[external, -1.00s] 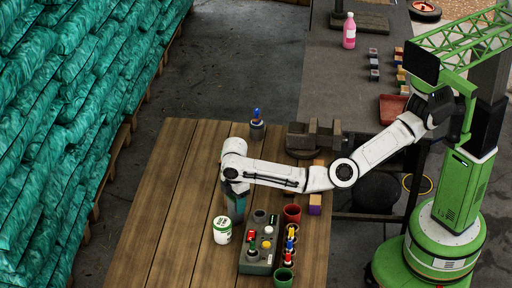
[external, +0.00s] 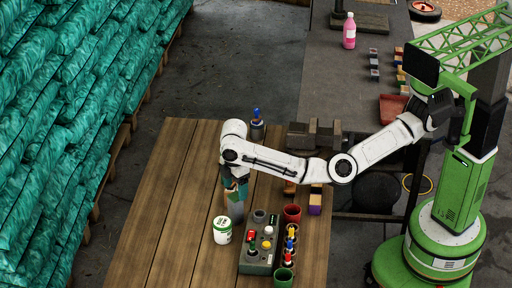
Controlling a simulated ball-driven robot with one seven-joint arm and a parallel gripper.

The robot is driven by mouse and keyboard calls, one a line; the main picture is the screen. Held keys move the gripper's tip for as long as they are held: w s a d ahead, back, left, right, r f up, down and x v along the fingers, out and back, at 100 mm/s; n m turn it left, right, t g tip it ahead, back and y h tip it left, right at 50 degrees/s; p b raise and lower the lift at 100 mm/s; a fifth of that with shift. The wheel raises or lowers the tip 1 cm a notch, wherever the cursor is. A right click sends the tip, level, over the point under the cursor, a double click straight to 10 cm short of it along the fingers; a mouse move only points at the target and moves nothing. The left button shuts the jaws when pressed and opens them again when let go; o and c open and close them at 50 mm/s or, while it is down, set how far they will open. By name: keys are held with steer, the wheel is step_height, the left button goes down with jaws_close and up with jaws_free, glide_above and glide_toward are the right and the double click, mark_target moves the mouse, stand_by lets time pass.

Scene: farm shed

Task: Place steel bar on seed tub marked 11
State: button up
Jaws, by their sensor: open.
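My gripper (external: 235,190) points down over the wooden table, at the end of the white arm, with its jaws open. Just below it is a grey upright piece (external: 237,210), which looks like the steel bar. I cannot tell what it stands on or whether the jaws touch it. A white tub with green bands (external: 222,231) stands just in front of and to the left of the grey piece. It looks like a seed tub, but its marking is too small to read.
A grey holder (external: 256,262) with several coloured knobs stands right of the tub. A vise (external: 314,137) and a blue-topped item (external: 257,128) stand behind. The table's left side is clear.

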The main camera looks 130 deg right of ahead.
steer(key=shift+r, duration=2.7)
steer(key=shift+c, duration=0.2)
